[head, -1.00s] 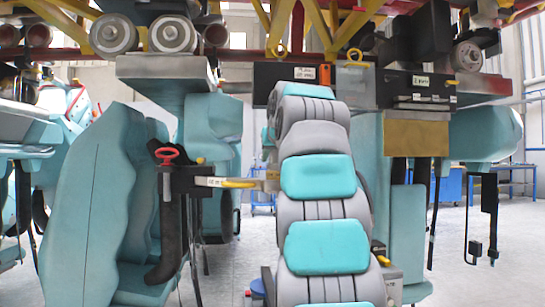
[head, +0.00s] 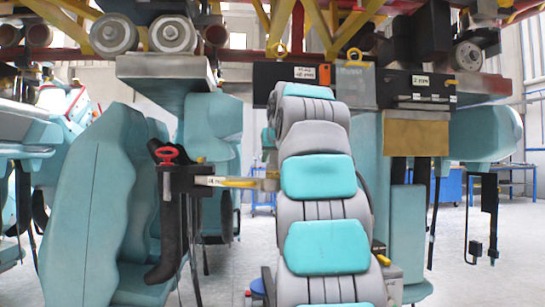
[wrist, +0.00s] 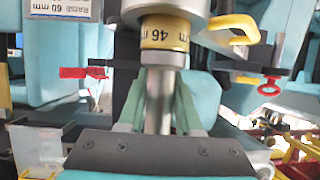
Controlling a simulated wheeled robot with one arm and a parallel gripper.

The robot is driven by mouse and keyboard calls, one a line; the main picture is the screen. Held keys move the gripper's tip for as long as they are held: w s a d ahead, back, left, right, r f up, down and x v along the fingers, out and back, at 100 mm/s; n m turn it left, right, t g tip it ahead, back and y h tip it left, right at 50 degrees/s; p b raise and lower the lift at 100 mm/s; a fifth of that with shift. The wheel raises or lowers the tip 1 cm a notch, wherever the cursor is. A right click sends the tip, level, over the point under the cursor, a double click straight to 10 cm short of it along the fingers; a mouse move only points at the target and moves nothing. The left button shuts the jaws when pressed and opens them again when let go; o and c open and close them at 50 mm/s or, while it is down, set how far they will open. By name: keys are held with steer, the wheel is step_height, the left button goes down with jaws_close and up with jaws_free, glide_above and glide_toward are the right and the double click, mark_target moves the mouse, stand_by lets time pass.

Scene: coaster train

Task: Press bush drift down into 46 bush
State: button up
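In the wrist view a steel shaft, which I take to be the bush drift (wrist: 159,103), stands between the two green fingers of my gripper (wrist: 160,90). The fingertips close in on both sides of the shaft and appear to grip it. At the shaft's far end is a wider pale round body with a yellow band marked 46 mm (wrist: 166,33), which I take to be the 46 bush. The shaft and banded part look in line and meet, but how deep one sits in the other is hidden. In the head view my own arm hides the gripper and drift.
In the wrist view a yellow hooked handle (wrist: 235,30) and a red ring (wrist: 269,86) lie to the right, and a red lever (wrist: 82,72) to the left. In the head view, labelled black boxes (head: 420,82) hang under the wheeled frame. A red knob (head: 167,155) stands left of my arm.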

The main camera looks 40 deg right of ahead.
steer(key=o, duration=0.5)
steer(key=v, duration=0.7)
steer(key=shift+s+a, duration=0.2)
steer(key=shift+s, duration=0.1)
